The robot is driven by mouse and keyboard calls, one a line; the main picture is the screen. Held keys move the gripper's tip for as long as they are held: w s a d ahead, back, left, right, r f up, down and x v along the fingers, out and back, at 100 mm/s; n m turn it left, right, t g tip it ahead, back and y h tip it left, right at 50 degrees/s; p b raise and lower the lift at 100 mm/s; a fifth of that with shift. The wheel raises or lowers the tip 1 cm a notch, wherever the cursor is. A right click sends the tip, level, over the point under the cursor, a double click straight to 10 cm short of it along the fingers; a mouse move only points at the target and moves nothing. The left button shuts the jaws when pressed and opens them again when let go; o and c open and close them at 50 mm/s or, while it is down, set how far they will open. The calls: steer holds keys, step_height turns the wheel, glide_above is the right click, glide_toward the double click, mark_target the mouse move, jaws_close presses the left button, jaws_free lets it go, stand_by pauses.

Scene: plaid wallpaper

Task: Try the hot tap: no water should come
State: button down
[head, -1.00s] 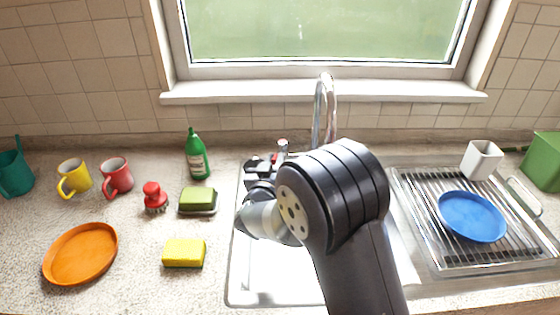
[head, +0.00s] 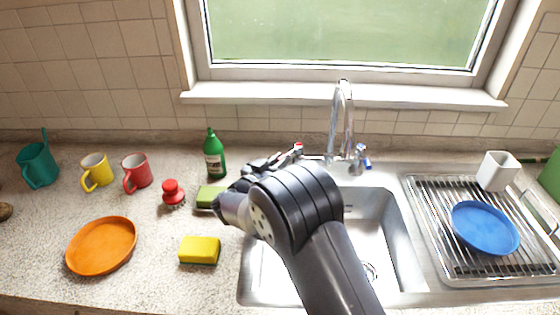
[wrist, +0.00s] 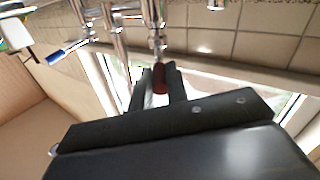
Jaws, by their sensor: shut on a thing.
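The chrome faucet (head: 342,115) stands behind the sink, its spout curving up and over. The hot tap, with a red end (head: 298,147), is left of it; the cold tap with a blue end (head: 364,158) is right of it. My gripper (head: 278,160) is at the hot tap. In the wrist view, my gripper (wrist: 158,80) is shut on the hot tap's dark red handle (wrist: 160,76), with a finger on either side. The blue handle (wrist: 68,52) shows apart at left there. I see no water stream; my arm hides part of the sink (head: 385,215).
A green bottle (head: 214,157), green sponge (head: 208,196), red brush (head: 173,192) and yellow sponge (head: 200,250) stand left of the sink. Mugs and an orange plate (head: 101,246) are farther left. A rack (head: 440,255) with a blue plate (head: 484,228) is at right.

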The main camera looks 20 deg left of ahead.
steer(key=c, duration=1.4)
jaws_free()
steer(key=b+v, duration=0.2)
steer(key=v, duration=0.8)
steer(key=shift+s+a, duration=0.15)
steer(key=shift+s, duration=0.25)
steer(key=shift+w, duration=0.1)
steer(key=p+x, duration=0.2)
steer(key=x, duration=0.8)
steer(key=shift+w+r, duration=0.1)
steer(key=shift+w, duration=0.1)
steer(key=shift+w+d, duration=0.2)
steer(key=shift+s+d+y, duration=0.1)
steer(key=shift+s+y, duration=0.05)
steer(key=shift+y, duration=0.15)
